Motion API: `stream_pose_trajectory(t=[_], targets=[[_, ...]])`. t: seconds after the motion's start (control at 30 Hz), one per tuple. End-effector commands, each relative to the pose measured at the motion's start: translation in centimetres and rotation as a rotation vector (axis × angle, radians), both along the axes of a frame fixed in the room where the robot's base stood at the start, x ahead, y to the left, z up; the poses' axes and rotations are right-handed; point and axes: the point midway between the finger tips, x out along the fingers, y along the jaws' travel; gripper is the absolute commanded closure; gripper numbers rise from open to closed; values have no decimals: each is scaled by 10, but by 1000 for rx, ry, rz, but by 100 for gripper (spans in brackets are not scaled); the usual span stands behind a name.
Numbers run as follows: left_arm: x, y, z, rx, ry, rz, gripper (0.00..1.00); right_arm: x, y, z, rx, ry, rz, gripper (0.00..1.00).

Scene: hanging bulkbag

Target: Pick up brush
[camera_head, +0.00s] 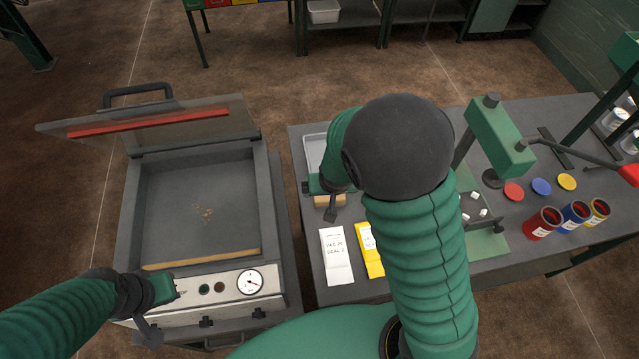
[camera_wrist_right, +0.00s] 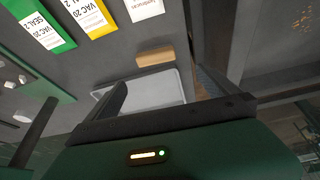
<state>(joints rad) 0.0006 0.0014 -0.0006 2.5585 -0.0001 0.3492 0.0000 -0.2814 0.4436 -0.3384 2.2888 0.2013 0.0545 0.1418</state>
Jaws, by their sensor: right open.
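A small tan wooden block, which looks like the brush (camera_head: 322,201), lies on the grey table by a pale tray. It also shows in the right wrist view (camera_wrist_right: 155,57), just past my fingertips; I cannot make out bristles. My right gripper (camera_head: 331,206) is above it in the head view and partly covers it. In the right wrist view my right gripper (camera_wrist_right: 161,85) has its two dark fingers wide apart, with nothing held between them. My left gripper (camera_head: 162,303) is by the front panel of the vacuum sealer, and its jaw opening is unclear.
The vacuum sealer (camera_head: 130,215) stands at left, lid raised, with brown crumbs (camera_head: 205,211) on its chamber floor. The pale tray (camera_wrist_right: 150,90) lies beside the block. White and yellow pouches (camera_head: 336,256) lie near the table front. A green press (camera_head: 495,130) and several paint cans (camera_head: 543,224) are right.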

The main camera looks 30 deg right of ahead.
Motion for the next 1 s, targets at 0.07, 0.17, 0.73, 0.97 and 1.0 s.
stream_pose_trajectory(t=[0.07,0.17,0.73,0.97,1.0], targets=[[-1,0,-2,0,1,-1,100,2,-6,-14,1,3,-6,0],[-1,0,-3,0,1,-1,100,12,-10,-38,4,5,-5,0],[0,0,18,0,1,-1,100,56,-21,-126,3,5,-3,0],[0,0,21,0,1,-1,100,68,-25,-154,5,4,-3,0],[0,0,21,0,1,-1,100,69,-26,-154,5,5,-3,0]])
